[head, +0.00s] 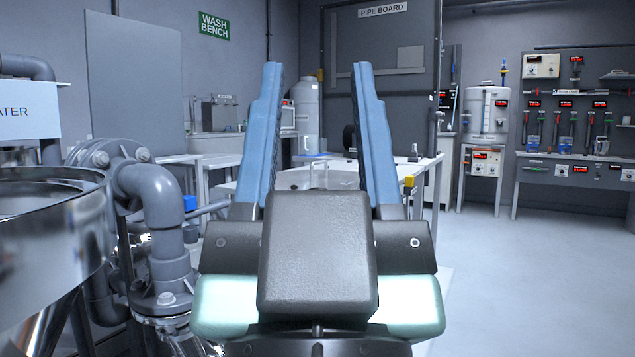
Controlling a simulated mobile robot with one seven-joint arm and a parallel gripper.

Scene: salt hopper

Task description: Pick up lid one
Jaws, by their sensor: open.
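My gripper (317,72) fills the middle of the head view, with two long blue fingers pointing up and away from me. The fingers are wide apart and nothing is between their tips. Lid one cannot be made out with certainty. Between the lower fingers, farther off, a pale, shallow thing with an upright handle (318,168) shows on a white table. I cannot tell if it is a lid or a basin, and my gripper partly hides it. The gripper does not touch it.
A shiny steel hopper (45,245) and thick grey pipes (160,205) stand close on the left. A white table (425,170) lies ahead, with a yellow corner piece. The floor (530,270) on the right is clear. A wall bench with tools and a white tank (488,110) stand at the back right.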

